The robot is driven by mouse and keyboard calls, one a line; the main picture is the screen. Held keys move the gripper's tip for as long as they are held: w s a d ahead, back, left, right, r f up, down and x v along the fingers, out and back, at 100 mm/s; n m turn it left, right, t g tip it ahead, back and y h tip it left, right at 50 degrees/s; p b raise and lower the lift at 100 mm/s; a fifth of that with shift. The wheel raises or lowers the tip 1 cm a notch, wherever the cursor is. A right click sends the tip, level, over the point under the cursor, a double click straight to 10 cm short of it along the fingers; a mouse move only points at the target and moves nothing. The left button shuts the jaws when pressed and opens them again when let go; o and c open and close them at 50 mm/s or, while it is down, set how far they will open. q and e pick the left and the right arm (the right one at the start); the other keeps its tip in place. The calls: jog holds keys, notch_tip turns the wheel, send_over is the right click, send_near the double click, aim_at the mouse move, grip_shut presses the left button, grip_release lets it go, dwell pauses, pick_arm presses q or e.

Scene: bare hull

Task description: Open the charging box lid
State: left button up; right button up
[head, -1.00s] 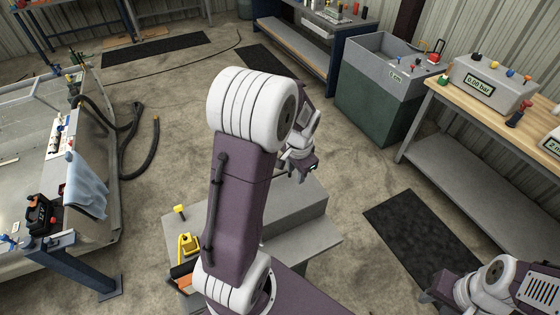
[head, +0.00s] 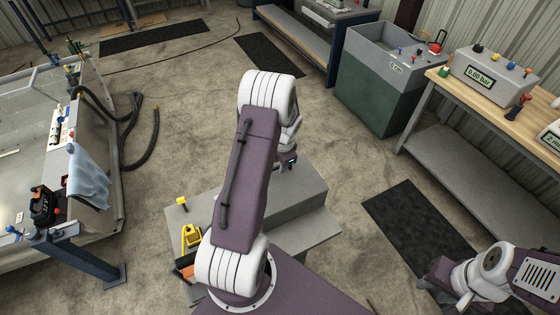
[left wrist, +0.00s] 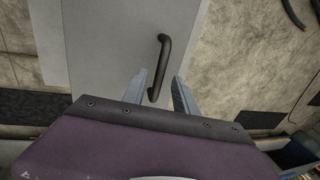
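The charging box (head: 305,205) is a grey box low in front of me in the head view, partly hidden behind my left arm. In the left wrist view its flat grey lid (left wrist: 105,45) fills the upper middle, with a dark bar handle (left wrist: 162,65) on it. My left gripper (left wrist: 160,82) is open, with one finger on each side of the handle's near end. I cannot tell how far the fingers are above the lid. In the head view my left gripper (head: 288,163) is over the box, its fingertips hidden. My right gripper (head: 428,284) is at the lower right, its fingers unclear.
Yellow and orange items, including a yellow tool (head: 191,236), are beside the box's left side. A workbench (head: 465,105) and a green-grey tank (head: 375,95) stand at the right. A blue-legged bench with a cloth (head: 88,180) is at the left. Open floor lies between.

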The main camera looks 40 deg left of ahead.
pick_arm(q)
jog(key=shift+s+d, duration=0.1)
jog(key=shift+d, duration=0.05)
jog(key=shift+c, duration=0.2)
grip_shut()
jog(key=shift+f, duration=0.1)
dwell(1.1)
